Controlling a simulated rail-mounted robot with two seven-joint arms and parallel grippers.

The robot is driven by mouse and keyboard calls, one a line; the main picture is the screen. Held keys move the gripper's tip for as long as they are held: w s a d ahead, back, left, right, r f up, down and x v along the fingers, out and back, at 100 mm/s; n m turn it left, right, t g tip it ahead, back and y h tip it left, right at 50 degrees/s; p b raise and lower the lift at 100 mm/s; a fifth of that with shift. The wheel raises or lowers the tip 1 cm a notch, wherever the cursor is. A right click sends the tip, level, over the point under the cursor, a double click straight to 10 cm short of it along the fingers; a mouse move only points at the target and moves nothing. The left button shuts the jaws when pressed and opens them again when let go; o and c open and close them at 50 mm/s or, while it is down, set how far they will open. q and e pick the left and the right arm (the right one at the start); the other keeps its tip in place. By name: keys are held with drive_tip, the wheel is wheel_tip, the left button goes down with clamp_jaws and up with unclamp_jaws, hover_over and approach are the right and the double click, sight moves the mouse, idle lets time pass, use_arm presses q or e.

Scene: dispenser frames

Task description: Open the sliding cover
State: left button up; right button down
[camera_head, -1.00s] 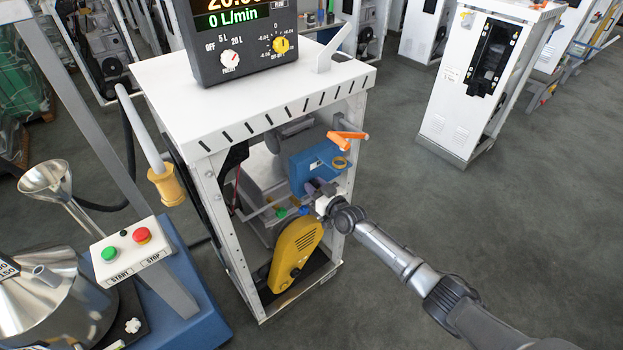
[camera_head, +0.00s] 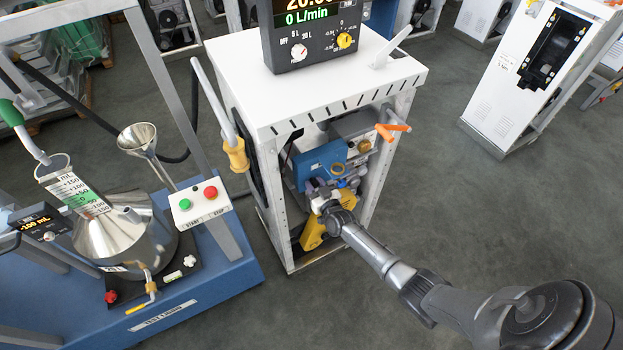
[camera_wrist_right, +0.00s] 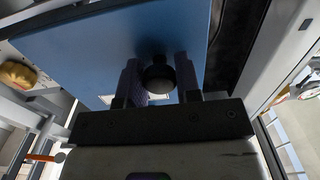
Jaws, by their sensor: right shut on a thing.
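The sliding cover (camera_head: 312,164) is a blue panel on the front of the unit inside the white cabinet, at the middle of the head view. In the right wrist view the blue cover (camera_wrist_right: 90,52) fills the upper middle, with a round black knob (camera_wrist_right: 159,76) on it. My right gripper (camera_head: 325,190) is at the cover's lower part. In the right wrist view its two fingers (camera_wrist_right: 159,90) stand on either side of the knob, shut on it. To the right of the cover, a grey face with a tan knob (camera_head: 364,146) shows. My left gripper is out of view.
The white cabinet's right post (camera_head: 390,145) and an orange-handled lever (camera_head: 392,130) stand right of the cover. A yellow guard (camera_head: 312,233) is below, partly hidden by my gripper. A blue-based test rig (camera_head: 235,275) stands left.

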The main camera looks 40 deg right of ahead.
drive_tip(key=shift+a, duration=0.1)
idle(0.3)
drive_tip(key=c, duration=0.8)
unclamp_jaws()
drive_tip(key=shift+s+a, duration=0.2)
drive_tip(key=shift+s, duration=0.25)
drive_tip(key=p+v, duration=0.2)
drive_tip(key=v, duration=1)
drive_tip(key=shift+s, duration=0.4)
drive_tip(key=shift+a, duration=0.1)
